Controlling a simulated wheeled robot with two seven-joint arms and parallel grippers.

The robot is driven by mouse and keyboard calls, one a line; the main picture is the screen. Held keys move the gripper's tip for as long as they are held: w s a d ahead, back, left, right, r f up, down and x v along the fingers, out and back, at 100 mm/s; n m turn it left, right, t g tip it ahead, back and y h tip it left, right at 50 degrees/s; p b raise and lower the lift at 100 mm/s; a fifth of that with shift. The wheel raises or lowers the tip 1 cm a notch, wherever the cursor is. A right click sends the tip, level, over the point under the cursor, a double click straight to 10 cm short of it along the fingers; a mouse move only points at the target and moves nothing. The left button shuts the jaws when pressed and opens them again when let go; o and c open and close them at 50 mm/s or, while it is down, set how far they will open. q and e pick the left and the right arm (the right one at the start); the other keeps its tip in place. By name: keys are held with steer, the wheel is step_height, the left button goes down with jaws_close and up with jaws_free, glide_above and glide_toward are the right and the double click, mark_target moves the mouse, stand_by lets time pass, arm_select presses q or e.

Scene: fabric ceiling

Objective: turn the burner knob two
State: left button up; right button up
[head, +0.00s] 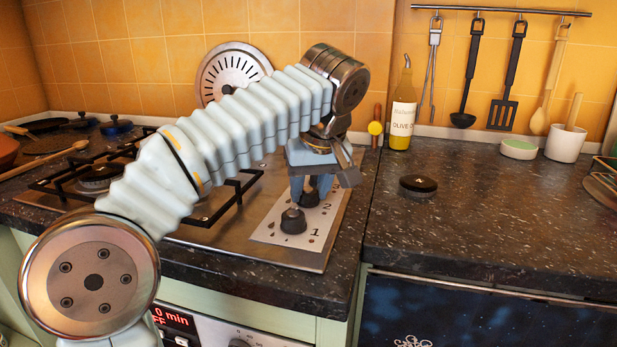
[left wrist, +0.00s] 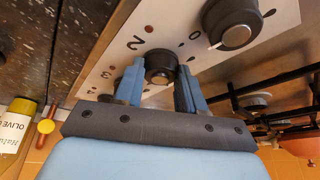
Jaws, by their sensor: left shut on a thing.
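The knob plate (head: 265,236) is a pale panel on the hob's right side, with printed numbers beside dark round knobs. My left gripper (head: 312,190) points down over the knob next to the printed 2. In the left wrist view the blue fingers of my left gripper (left wrist: 159,85) stand on either side of burner knob two (left wrist: 160,62) and are shut on it. The fingers partly hide this knob in the head view. Burner knob one (head: 293,221) stands free in front; its pale pointer line shows in the left wrist view (left wrist: 235,22). My right gripper is not in view.
A black pan support (head: 225,205) stands on the steel hob left of the knobs. An olive oil bottle (head: 402,112) stands behind on the right. A dark round lid-like disc (head: 418,185) lies on the counter (head: 480,215), which has clear room around it.

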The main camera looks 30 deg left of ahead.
arm_select(q)
steer(key=shift+w+n+g+y, duration=0.15)
steer(key=shift+n+g, duration=0.25)
steer(key=shift+n, duration=0.75)
steer(key=shift+n+g+y, duration=0.25)
steer(key=shift+n+g, duration=0.15)
steer(key=shift+n, duration=0.75)
steer(key=o, duration=1)
steer(key=shift+o, duration=0.2)
